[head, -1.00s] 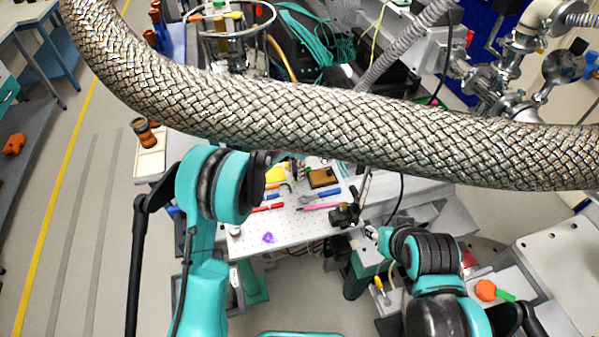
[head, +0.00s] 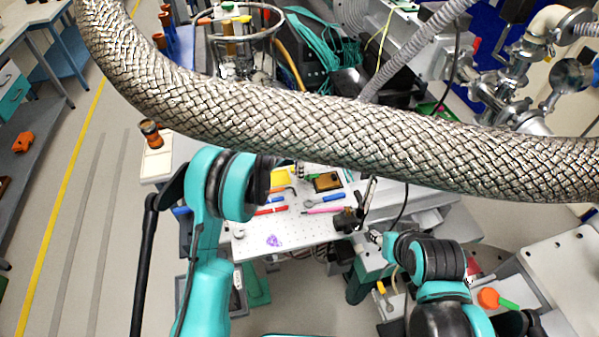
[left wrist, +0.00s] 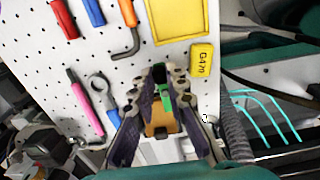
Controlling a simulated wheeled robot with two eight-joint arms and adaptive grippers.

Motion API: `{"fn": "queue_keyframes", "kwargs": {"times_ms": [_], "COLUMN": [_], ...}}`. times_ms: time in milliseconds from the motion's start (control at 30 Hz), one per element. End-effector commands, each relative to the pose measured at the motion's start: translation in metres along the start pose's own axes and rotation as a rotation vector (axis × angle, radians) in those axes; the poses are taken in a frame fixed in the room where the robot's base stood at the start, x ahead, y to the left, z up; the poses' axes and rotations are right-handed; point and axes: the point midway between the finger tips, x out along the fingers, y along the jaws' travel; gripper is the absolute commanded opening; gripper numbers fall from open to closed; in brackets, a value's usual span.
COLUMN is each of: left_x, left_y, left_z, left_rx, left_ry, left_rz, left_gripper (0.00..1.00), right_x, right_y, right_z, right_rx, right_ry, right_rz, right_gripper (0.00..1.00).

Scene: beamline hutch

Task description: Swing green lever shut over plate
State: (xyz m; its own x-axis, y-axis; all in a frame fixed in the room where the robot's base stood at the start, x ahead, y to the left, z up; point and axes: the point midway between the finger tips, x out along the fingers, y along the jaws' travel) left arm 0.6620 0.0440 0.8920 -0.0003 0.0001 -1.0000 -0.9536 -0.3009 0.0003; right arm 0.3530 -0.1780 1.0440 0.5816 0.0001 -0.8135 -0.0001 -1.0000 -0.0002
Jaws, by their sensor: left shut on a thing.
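The green lever (left wrist: 165,95) shows in the left wrist view between the fingers of my left gripper (left wrist: 167,80). The fingers are closed in around it. An orange-brown block (left wrist: 160,122) lies between the fingers, just below the green part in the picture. I cannot tell which surface is the plate, or how far the lever is from it.
The braided hose (head: 330,135) crosses the whole head view in front of the work area. A yellow tag (left wrist: 201,60) is close right of my left fingers.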

Motion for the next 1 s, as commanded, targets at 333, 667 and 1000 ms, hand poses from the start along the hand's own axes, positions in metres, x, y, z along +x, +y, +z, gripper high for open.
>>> {"fn": "queue_keyframes", "kwargs": {"times_ms": [333, 667, 1000], "left_x": [0.0, 0.0, -0.023], "left_y": [-0.001, -0.001, 0.0], "left_z": [0.0, 0.0, 0.0], "left_rx": [0.007, 0.007, 0.006], "left_ry": [0.0, 0.0, 0.0], "left_rz": [-0.001, -0.001, -0.001], "left_gripper": [0.0, 0.34, 0.34], "right_x": [0.0, 0.0, 0.0], "right_y": [0.0, 0.0, 0.0], "right_z": [0.0, 0.0, 0.0], "right_rx": [0.0, 0.0, 0.0], "right_ry": [0.0, 0.0, 0.0], "right_rz": [0.0, 0.0, 0.0], "right_gripper": [0.4, 0.4, 0.4]}}
